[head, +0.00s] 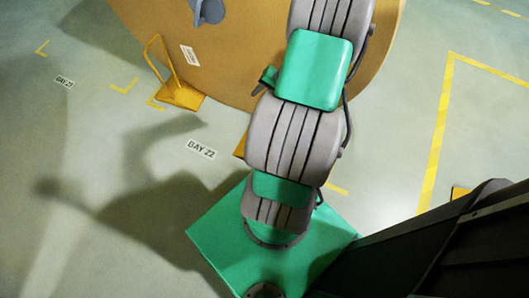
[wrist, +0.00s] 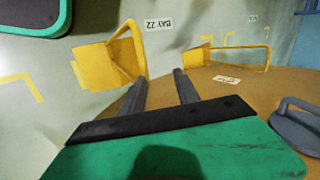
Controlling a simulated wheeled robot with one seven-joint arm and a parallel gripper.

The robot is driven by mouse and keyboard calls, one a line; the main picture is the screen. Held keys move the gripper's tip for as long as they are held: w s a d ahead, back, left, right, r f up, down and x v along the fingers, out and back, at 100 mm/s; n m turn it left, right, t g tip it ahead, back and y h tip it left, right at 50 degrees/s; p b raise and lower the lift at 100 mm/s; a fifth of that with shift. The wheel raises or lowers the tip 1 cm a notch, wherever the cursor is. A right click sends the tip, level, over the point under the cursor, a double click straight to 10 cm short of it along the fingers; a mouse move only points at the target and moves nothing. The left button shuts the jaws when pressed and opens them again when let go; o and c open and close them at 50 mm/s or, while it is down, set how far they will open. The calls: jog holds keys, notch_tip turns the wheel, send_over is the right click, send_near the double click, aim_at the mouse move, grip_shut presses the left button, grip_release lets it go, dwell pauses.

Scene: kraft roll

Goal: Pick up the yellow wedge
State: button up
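Two yellow wedges with upright loop handles show, both by the rim of a large brown roll. One wedge (wrist: 92,66) is left of my gripper (wrist: 159,75) in the wrist view; its handle stands near the left finger. In the head view only a sliver of this wedge (head: 240,146) shows beside my arm. The other wedge (head: 180,96) is fully visible left of my arm in the head view, and lies right of the fingers in the wrist view (wrist: 194,57). My gripper is open, with nothing seen between its fingers.
The brown roll (head: 235,75) fills the top of the head view, with a grey fitting (head: 208,11) on its face and a white label (head: 190,56). Pale floor with yellow markings and a BAY 22 label (head: 201,149) is clear at left.

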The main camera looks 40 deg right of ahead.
notch_tip(320, 180, down, 10)
jog(key=w+m+b, duration=0.1)
jog(key=w+b, duration=0.1)
jog(key=b, duration=0.1)
jog(key=shift+w+d+r+t, duration=0.2)
jog(key=shift+w+r+t, duration=0.05)
jog(key=shift+w+t, duration=0.15)
grip_shut()
dwell(0.9)
jog(key=shift+w+r, duration=0.1)
jog(key=shift+r, duration=0.1)
